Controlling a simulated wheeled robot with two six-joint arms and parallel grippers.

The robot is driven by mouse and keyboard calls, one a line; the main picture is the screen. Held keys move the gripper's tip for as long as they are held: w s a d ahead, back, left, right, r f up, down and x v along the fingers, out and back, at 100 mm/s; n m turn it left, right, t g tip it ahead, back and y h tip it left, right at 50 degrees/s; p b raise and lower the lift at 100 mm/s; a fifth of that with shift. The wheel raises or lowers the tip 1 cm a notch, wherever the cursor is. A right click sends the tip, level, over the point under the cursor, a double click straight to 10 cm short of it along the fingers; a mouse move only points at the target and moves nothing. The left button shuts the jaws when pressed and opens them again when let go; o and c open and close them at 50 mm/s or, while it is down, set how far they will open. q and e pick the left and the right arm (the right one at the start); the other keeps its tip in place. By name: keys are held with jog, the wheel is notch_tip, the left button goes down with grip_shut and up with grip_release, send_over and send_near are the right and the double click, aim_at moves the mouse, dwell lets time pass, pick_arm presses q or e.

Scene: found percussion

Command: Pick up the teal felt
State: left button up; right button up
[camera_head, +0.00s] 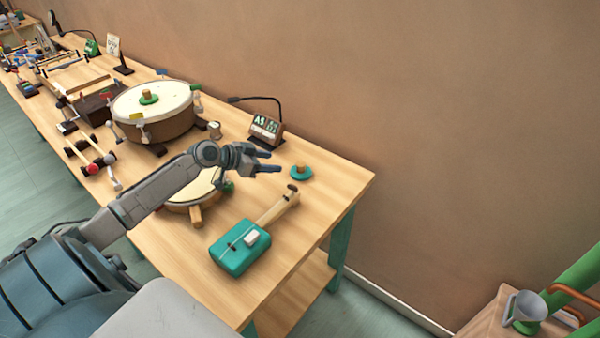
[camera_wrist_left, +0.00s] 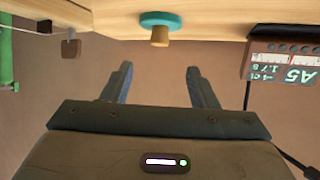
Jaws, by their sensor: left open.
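The teal felt (camera_head: 302,174) is a small round disc with a wooden knob on top. It lies on the wooden table near the wall-side edge, and it also shows at the top middle of the left wrist view (camera_wrist_left: 174,20). My left gripper (camera_head: 279,162) is open and empty, its fingers pointing toward the felt from the left and a short gap away. In the left wrist view the gripper's two fingers (camera_wrist_left: 160,70) are spread, with the felt and its knob beyond the gap between them. My right gripper is not in view.
A display device (camera_head: 265,129) with a thin bent arm stands behind the gripper. A small drum (camera_head: 190,193) lies partly under my left arm. A teal box with a wooden neck (camera_head: 240,250) lies in front. A large drum (camera_head: 152,112) bears a green felt (camera_head: 149,99).

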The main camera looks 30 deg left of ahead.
aim_at(297, 166)
pick_arm(q)
jog(key=shift+w+f, duration=0.3)
jog(key=shift+f, duration=0.1)
jog(key=b+x, duration=0.1)
jog(key=x, duration=0.3)
jog(key=shift+w+d+f+b, duration=0.1)
jog(key=shift+w+d+b, duration=0.1)
jog(key=shift+w+b, duration=0.15)
jog(key=shift+w+d+f, duration=0.1)
jog(key=shift+w+f, duration=0.15)
jog(key=shift+w, duration=0.05)
jog(key=b+x, duration=0.1)
jog(key=x, duration=0.3)
jog(key=shift+d, duration=0.25)
jog(key=shift+w+d+f, duration=0.1)
jog(key=shift+w+f, duration=0.1)
jog(key=shift+f, duration=0.05)
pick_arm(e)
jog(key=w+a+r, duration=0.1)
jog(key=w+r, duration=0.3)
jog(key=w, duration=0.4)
pick_arm(q)
jog(key=shift+r, duration=0.1)
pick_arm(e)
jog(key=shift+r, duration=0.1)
pick_arm(q)
jog(key=c, duration=1.1)
